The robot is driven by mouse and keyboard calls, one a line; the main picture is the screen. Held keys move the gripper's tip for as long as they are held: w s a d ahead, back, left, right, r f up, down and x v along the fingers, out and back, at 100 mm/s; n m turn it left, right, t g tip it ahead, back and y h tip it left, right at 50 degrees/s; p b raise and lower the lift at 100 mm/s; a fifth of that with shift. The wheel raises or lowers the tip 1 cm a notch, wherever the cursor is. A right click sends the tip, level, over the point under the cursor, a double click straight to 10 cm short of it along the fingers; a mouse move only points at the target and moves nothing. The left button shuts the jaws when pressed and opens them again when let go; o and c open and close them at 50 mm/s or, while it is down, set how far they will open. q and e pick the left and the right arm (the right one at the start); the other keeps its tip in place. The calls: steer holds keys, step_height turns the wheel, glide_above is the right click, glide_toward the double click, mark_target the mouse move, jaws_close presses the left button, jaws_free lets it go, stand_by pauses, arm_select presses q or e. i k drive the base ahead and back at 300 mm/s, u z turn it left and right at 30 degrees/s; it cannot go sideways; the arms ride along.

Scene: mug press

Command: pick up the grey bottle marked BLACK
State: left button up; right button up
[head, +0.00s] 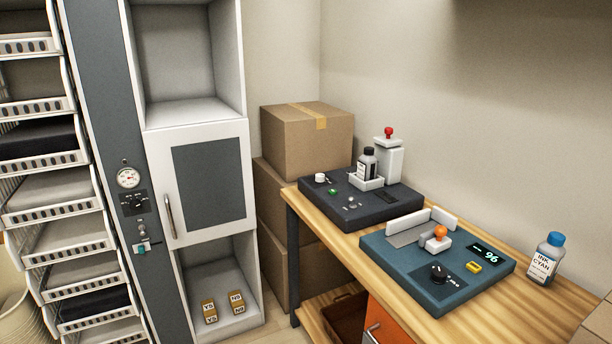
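A small grey bottle with a black cap and a pale label (367,164) stands upright in a white holder (368,184) on the dark machine at the back of the wooden table. Its label is too small to read, and its lower part is hidden by the holder. A second bottle with a blue cap, marked INK CYAN (544,262), stands upright at the right side of the table. Neither of my grippers is in view.
The dark machine (345,212) also carries a white block with a red knob (388,158). A teal machine (420,283) with an orange knob and a display stands in front. Stacked cardboard boxes (306,140), a cabinet (205,180) and a tray rack (60,205) fill the left.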

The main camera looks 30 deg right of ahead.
mark_target(367, 166)
steer(key=u, duration=0.6)
steer(key=i, duration=0.65)
steer(key=z, duration=0.9)
steer(key=i, duration=1.05)
steer(key=z, duration=1.05)
